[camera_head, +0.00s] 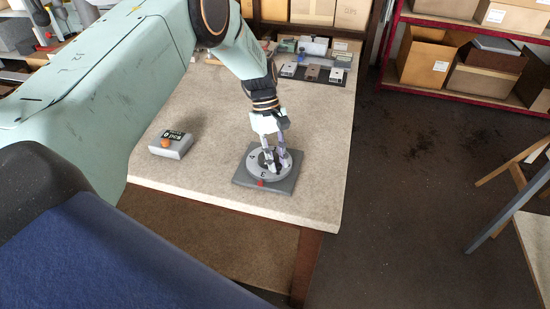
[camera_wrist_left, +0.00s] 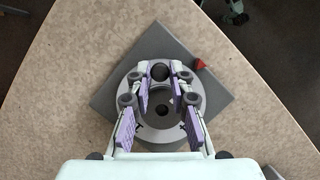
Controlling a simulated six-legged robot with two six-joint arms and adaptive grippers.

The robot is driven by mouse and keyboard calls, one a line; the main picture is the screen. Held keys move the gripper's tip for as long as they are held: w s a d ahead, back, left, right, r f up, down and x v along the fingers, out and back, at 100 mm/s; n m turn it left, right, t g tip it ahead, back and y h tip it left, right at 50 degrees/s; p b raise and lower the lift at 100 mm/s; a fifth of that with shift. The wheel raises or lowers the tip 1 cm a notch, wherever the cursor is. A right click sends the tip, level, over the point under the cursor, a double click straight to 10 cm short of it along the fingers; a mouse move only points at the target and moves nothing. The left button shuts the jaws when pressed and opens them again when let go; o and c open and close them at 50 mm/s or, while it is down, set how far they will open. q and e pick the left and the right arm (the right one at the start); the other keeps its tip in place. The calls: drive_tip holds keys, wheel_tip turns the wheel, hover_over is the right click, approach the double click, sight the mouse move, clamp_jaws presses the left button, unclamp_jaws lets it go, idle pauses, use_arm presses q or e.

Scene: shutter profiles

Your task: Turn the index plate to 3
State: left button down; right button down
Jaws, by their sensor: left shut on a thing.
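The index plate (camera_head: 254,174) is a light grey round disc on a darker square base (camera_head: 284,188). A red pointer (camera_head: 261,183) sits at the base's near edge. A dark mark that looks like a 3 is on the disc just beside the pointer; exact alignment is too small to tell. My right gripper is not in view.
A grey counter box with an orange button (camera_head: 165,143) and a display stands left on the pale table (camera_head: 210,175). A dark tray of metal parts (camera_head: 312,74) lies at the back. The table around the plate is clear; its right edge is close by.

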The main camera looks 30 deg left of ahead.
use_arm(q)
drive_tip(key=shift+s+d+f, duration=0.15)
drive_tip(key=shift+s+f, duration=0.05)
drive_tip(key=shift+s, duration=0.05)
idle(0.4)
drive_tip(key=c, duration=1.6)
unclamp_jaws()
drive_tip(key=o, duration=0.4)
drive_tip(key=shift+w+r, duration=0.1)
drive_tip(key=shift+w, duration=0.1)
drive_tip(key=shift+r, duration=0.1)
drive_tip(key=shift+w+a+r, duration=0.15)
drive_tip(key=shift+a+r, duration=0.05)
drive_tip(key=shift+r, duration=0.1)
drive_tip(key=v, duration=1.1)
drive_tip(key=shift+a+r, duration=0.1)
